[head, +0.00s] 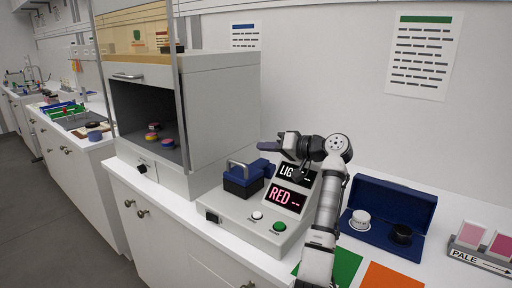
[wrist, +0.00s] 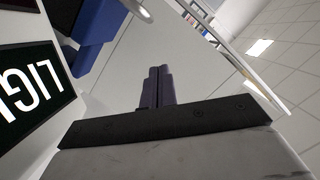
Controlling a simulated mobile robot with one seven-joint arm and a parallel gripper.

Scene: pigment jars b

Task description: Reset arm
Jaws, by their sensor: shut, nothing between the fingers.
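My gripper (head: 268,146) is in the head view, raised in front of the wall above the grey instrument (head: 235,207), its fingers pointing left. In the wrist view the two dark fingers (wrist: 158,86) lie side by side, shut and empty. My arm rises from the lower middle of the head view and bends left at the top. It covers part of the instrument's upper display (head: 288,172), where "LIG" shows; the lower display (head: 285,198) reads "RED". A dark blue block with a grey handle (head: 243,182) sits on the instrument, below and left of the fingers.
An open blue case (head: 390,200) with a white jar (head: 360,219) and a black jar (head: 401,233) lies right of my arm. A "PALE" card rack (head: 480,260) stands far right. An open-fronted grey cabinet (head: 222,120) with jars inside stands left. Green and orange sheets lie in front.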

